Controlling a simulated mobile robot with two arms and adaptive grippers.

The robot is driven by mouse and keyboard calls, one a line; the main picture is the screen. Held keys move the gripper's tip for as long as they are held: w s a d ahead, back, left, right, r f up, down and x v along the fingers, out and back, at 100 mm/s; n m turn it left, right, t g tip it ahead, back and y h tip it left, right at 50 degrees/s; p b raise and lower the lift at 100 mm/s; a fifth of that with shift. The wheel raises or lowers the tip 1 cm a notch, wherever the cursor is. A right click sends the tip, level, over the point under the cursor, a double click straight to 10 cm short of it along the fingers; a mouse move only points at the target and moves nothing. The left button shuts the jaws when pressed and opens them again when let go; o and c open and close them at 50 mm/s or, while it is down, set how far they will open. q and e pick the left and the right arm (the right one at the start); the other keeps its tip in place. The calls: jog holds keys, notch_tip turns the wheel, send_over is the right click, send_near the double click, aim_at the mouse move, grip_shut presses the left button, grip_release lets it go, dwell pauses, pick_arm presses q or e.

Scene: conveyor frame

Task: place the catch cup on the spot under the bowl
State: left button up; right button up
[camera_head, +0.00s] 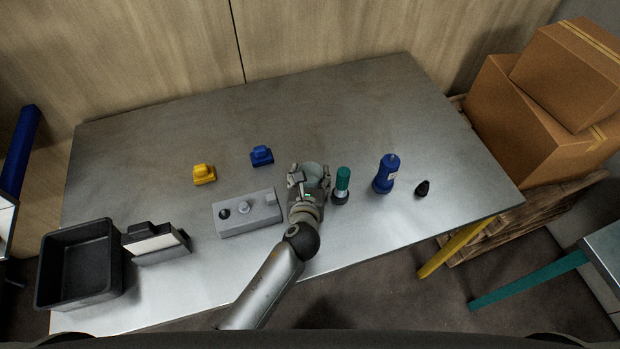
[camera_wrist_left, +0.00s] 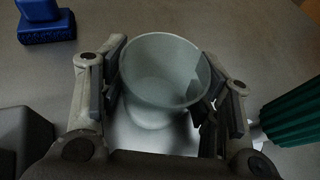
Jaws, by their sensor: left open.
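The catch cup (camera_head: 316,171) looks like a pale grey, translucent round cup. It stands upright on the metal table. My left gripper (camera_head: 308,182) is at the cup, with its fingers open. In the left wrist view the cup (camera_wrist_left: 160,72) sits between the two fingers of the gripper (camera_wrist_left: 165,85), one on each side, close to its wall. Whether either finger touches it I cannot tell. The gripper partly hides the cup in the head view. I cannot make out for certain which thing is the bowl or where the spot is. My right gripper is not in view.
A green-topped cylinder (camera_head: 342,183) stands close right of the gripper, and a grey block (camera_head: 262,221) lies close left. A blue bottle (camera_head: 386,174), blue block (camera_head: 261,156), yellow block (camera_head: 204,174) and black bin (camera_head: 107,257) are on the table (camera_head: 330,100). Its back is clear.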

pick_arm(q)
jog(key=c, duration=0.7)
jog(key=shift+r, duration=0.15)
